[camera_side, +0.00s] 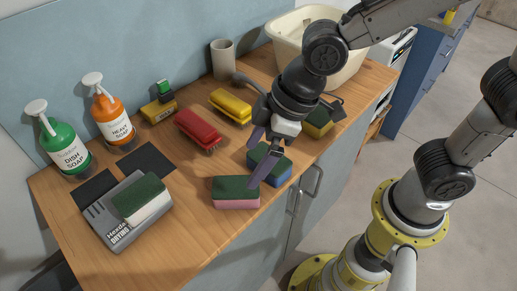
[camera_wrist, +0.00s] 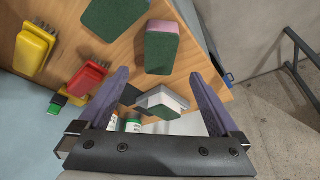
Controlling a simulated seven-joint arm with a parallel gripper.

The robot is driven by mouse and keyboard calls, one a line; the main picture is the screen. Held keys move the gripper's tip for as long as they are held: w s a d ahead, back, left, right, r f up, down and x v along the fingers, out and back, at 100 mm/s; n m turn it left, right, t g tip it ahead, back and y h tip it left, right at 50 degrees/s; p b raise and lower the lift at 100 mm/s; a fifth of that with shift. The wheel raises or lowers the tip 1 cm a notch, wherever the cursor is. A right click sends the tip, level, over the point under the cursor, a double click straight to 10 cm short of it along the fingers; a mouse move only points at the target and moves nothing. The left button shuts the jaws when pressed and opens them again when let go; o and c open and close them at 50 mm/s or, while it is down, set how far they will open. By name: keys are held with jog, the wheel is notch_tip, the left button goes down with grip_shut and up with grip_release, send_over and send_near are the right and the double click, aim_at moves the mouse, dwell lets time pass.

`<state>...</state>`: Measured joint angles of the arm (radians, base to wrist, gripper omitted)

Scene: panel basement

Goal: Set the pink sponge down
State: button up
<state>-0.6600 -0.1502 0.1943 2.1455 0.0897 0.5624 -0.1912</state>
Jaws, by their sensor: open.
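The pink sponge (camera_side: 237,194), with a dark green scouring top, lies flat on the wooden counter near its front edge. It also shows in the wrist view (camera_wrist: 161,50), with nothing held around it. My gripper (camera_side: 251,167) is open and empty, above the counter by the pink sponge and a blue sponge (camera_side: 277,169). One finger overlaps both sponges in the side view; I cannot tell its exact clearance. In the wrist view my gripper (camera_wrist: 158,75) has its two fingers wide apart.
A white sponge (camera_side: 150,207) sits on a grey tray (camera_side: 103,222). A yellow sponge (camera_side: 320,123), red brush (camera_side: 196,125) and yellow brush (camera_side: 229,103) are nearby. Soap bottles (camera_side: 110,120) stand at the back left. A cream basin (camera_side: 290,32) is at the back right.

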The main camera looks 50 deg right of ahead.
jog(key=s+d+r+m+h, duration=0.1)
jog(key=s+d+m, duration=0.2)
jog(key=d, duration=0.4)
jog(key=s+d+r+m+t+h, duration=0.1)
jog(key=s+d+r+m, duration=0.1)
jog(key=d, duration=0.5)
jog(key=s+d+r+m+t+h, duration=0.1)
jog(key=s+d+m, duration=0.3)
jog(key=d, duration=0.4)
jog(key=shift+s+r, duration=0.65)
jog(key=shift+r, duration=0.05)
